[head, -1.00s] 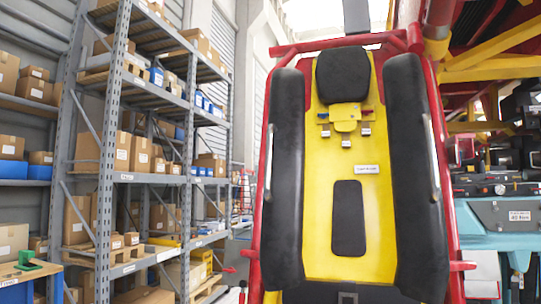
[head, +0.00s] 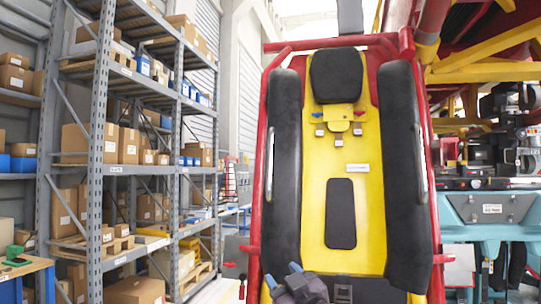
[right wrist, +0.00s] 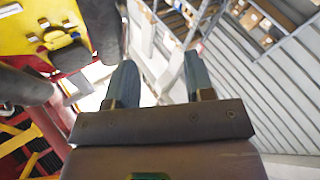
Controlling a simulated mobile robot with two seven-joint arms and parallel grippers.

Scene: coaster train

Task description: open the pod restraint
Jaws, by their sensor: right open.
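The pod (head: 370,220) stands in the middle of the head view, with a yellow back, a red frame (head: 268,120) and a black headrest (head: 336,76). Long black side pads, left (head: 284,165) and right (head: 405,165), flank the back, each with a pale bar along its outer edge. A small yellow block with blue and red bits (head: 338,118) sits below the headrest. My right gripper (head: 283,274) is at the lower edge of the pod, open and empty. In the right wrist view its fingers (right wrist: 160,65) are apart; the yellow back (right wrist: 62,30) shows upper left. My left gripper is not seen.
A tall grey shelf rack (head: 98,130) with cardboard boxes stands at the left. Teal machinery (head: 490,212) and yellow beams (head: 475,60) crowd the right side. A strip of floor shows between the rack and the pod.

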